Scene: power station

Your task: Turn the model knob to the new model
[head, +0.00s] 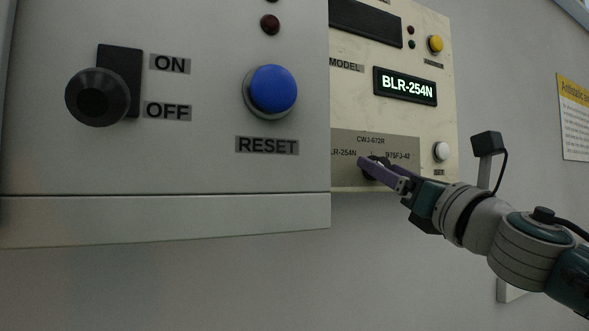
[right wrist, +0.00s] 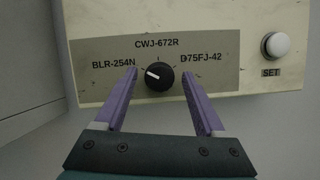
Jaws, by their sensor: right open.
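The model knob (right wrist: 159,76) is a round black knob with a white pointer mark, on a grey label plate (right wrist: 215,78). In the right wrist view its pointer is toward the left, on the BLR-254N side. CWJ-672R is printed above it and D75FJ-42 to its right. The model display (head: 405,86) reads BLR-254N. My right gripper (right wrist: 160,73) is open, its purple fingers on either side of the knob with gaps showing; I cannot tell how far they are in depth. In the head view the right gripper (head: 371,164) mostly hides the knob. My left gripper is not in view.
The white SET button (right wrist: 275,45) is right of the label plate. A nearer grey panel with a blue RESET button (head: 273,90) and a black ON/OFF switch (head: 97,97) covers the head view's left. A yellow button (head: 435,44) is above the display. Bare wall lies below.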

